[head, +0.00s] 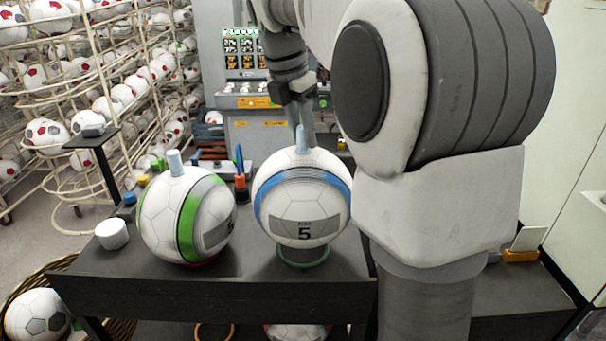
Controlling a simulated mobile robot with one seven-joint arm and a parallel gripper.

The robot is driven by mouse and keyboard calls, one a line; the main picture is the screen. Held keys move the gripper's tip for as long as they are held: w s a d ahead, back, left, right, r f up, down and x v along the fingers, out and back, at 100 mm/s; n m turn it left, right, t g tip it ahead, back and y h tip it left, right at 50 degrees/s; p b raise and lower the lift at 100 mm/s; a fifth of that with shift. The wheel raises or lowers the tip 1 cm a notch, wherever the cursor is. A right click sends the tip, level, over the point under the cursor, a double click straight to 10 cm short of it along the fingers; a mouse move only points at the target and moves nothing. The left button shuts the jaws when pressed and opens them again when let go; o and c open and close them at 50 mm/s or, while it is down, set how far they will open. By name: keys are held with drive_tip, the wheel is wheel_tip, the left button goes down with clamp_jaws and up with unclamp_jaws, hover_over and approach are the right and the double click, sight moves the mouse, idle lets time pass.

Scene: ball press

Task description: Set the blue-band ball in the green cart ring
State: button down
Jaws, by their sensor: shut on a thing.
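The blue-band ball (302,205) is white with a blue stripe and a grey panel marked 5. A pale blue peg (303,138) stands up from its top. My gripper (304,130) is shut on this peg from above, and the ball hangs upright below it. The green cart ring (304,264) shows directly under the ball on the dark cart top (150,283). The ball's underside appears slightly above the ring's front edge; I cannot tell whether they touch. The ball hides the ring's far side.
A green-band ball (187,217) with a peg sits close on the left, on a red ring (205,261). Ball racks (95,75) stand behind left, a grey machine (245,95) behind.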

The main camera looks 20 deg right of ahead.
sight(302, 151)
drive_tip(key=shift+f+b, duration=0.3)
drive_tip(key=shift+f, duration=2.2)
drive_tip(key=c, duration=0.6)
unclamp_jaws()
